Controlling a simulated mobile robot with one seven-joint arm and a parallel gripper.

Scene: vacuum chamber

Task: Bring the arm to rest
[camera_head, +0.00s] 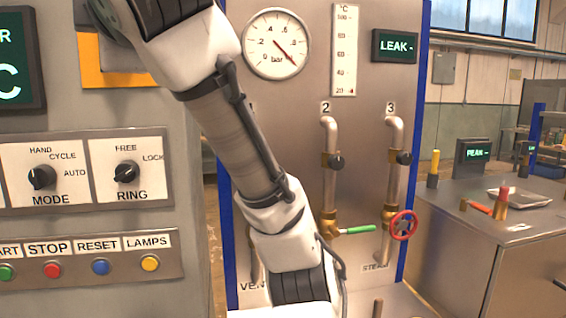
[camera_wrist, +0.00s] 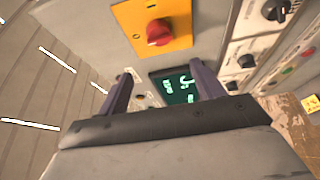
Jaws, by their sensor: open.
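My arm crosses the head view from the upper left to the bottom middle, in front of the gauge panel. My gripper is outside the head view. In the wrist view, my gripper (camera_wrist: 160,90) shows two dark fingers set apart, with nothing between them. Behind the fingers are a green-lit display (camera_wrist: 177,87) and a yellow plate with a red knob (camera_wrist: 158,32). The gap from the fingertips to the panel is hard to judge.
On the left stands a control panel with MODE (camera_head: 41,177) and RING (camera_head: 127,171) knobs. Behind my arm, pipes carry a green lever (camera_head: 357,229) and a red handwheel (camera_head: 403,226). On the right, a metal bench (camera_head: 480,235) holds a tray (camera_head: 520,198) and small tools.

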